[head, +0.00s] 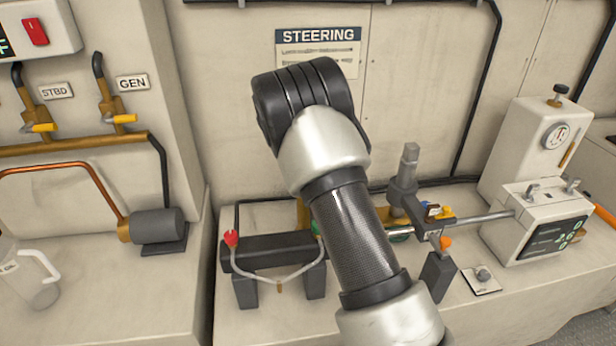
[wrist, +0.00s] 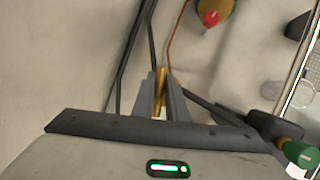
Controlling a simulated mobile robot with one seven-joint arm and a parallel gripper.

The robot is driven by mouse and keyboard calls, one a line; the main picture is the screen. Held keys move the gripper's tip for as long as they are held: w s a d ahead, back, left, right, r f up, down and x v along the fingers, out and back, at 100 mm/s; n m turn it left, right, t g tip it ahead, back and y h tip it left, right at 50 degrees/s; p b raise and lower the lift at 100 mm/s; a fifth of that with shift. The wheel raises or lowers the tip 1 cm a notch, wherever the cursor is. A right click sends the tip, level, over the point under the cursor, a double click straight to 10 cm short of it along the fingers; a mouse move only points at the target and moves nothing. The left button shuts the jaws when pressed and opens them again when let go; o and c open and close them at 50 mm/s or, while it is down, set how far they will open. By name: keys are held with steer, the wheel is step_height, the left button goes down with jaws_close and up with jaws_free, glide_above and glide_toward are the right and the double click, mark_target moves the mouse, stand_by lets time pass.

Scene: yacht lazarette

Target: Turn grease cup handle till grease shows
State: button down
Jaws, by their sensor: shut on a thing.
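In the wrist view my gripper (wrist: 160,92) is shut on a narrow brass-coloured piece (wrist: 161,76), seen edge-on between the two grey fingers. It appears to be the grease cup handle, but its full shape is hidden by the fingers. No grease can be made out there. In the head view my arm covers the gripper and the spot it holds. A small brass-coloured part (head: 302,213) shows just left of my arm, above the dark steering cylinder (head: 265,252); I cannot tell if it is the same piece.
A red-tipped fitting (head: 231,239) sits on the cylinder's left end. Right of my arm stand a grey upright post (head: 404,178), a steel rod (head: 484,219) and a white box with a display (head: 535,222). A grey pump (head: 157,226) is left. The front ledge is partly clear.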

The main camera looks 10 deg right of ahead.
steer(key=shift+a+r, duration=0.1)
steer(key=c, duration=1.8)
jaws_free()
steer(key=shift+p+v, duration=0.35)
steer(key=shift+v, duration=8.35)
